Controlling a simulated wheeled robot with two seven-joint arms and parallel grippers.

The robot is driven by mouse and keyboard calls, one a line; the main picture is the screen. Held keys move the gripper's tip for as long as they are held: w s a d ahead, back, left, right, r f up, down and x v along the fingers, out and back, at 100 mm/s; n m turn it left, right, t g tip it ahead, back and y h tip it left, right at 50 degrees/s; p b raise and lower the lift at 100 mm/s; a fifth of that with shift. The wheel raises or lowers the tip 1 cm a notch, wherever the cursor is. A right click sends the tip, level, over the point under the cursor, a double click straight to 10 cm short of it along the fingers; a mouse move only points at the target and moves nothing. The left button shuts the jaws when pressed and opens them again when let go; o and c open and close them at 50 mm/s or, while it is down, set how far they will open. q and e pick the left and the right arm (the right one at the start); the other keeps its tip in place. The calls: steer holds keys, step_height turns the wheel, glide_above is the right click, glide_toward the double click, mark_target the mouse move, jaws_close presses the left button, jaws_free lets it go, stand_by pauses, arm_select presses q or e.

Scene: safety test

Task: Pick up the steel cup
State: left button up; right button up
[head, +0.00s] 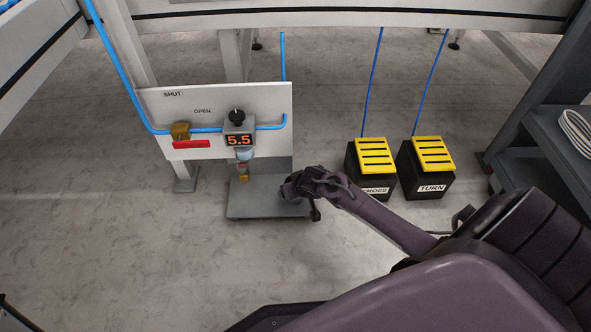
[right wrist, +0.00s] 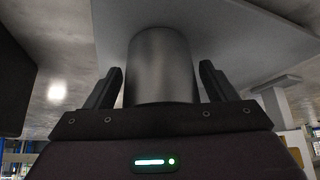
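The steel cup (right wrist: 160,65) is a plain grey metal cylinder in the right wrist view. It stands between the two dark fingers of my right gripper (right wrist: 160,82), with a narrow gap on each side. The fingers look open around the cup, not pressed on it. In the head view my right gripper (head: 298,192) is at the right end of a grey base plate (head: 258,205). The cup cannot be made out in the head view, where the gripper covers that spot. My left gripper is not in view.
A white panel (head: 270,105) with a blue pipe, a yellow valve (head: 180,131) and a display reading 5.5 (head: 239,140) rises behind the plate. Two black boxes with yellow tops (head: 372,152) (head: 434,153) stand right of it. The floor at left is clear.

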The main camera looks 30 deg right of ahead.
steer(key=c, duration=0.8)
steer(key=shift+r, duration=0.15)
